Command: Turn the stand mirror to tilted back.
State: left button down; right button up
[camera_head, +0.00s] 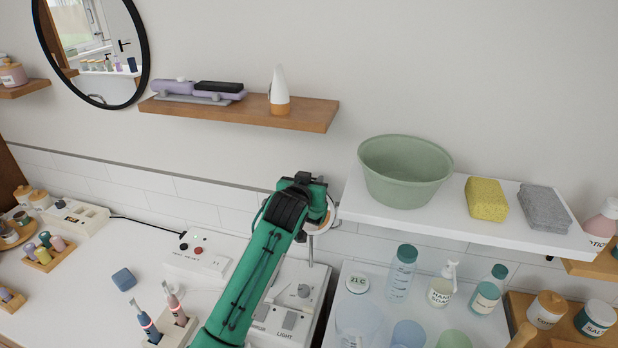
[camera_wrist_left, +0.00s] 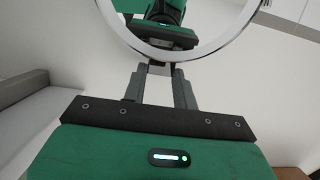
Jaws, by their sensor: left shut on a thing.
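The stand mirror (camera_head: 332,216) is mostly hidden behind my left gripper in the head view; only part of its pale round rim and its thin metal stand below show. In the left wrist view the round mirror (camera_wrist_left: 218,42) fills the top, with a bright silver rim and my green arm reflected in its glass. My left gripper (camera_head: 312,186) is at the mirror. In the left wrist view its grey fingers (camera_wrist_left: 160,66) are shut on the lower edge of the rim. The mirror's exact tilt cannot be told. My right gripper is not in view.
A wooden shelf (camera_head: 315,114) is above. A white box with knobs (camera_head: 300,292) is below my arm. Bottles stand at lower right.

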pick_arm(q)
jog(key=shift+w+r, duration=0.25)
jog(key=c, duration=1.3)
grip_release()
jog(key=shift+o, duration=1.1)
jog(key=shift+w+f, duration=0.1)
jog(key=shift+f, duration=0.1)
jog(key=shift+s, duration=0.5)
jog(key=b+v, duration=0.4)
jog(key=v, duration=0.9)
jog(key=shift+r, duration=0.2)
jog(key=shift+w, duration=0.15)
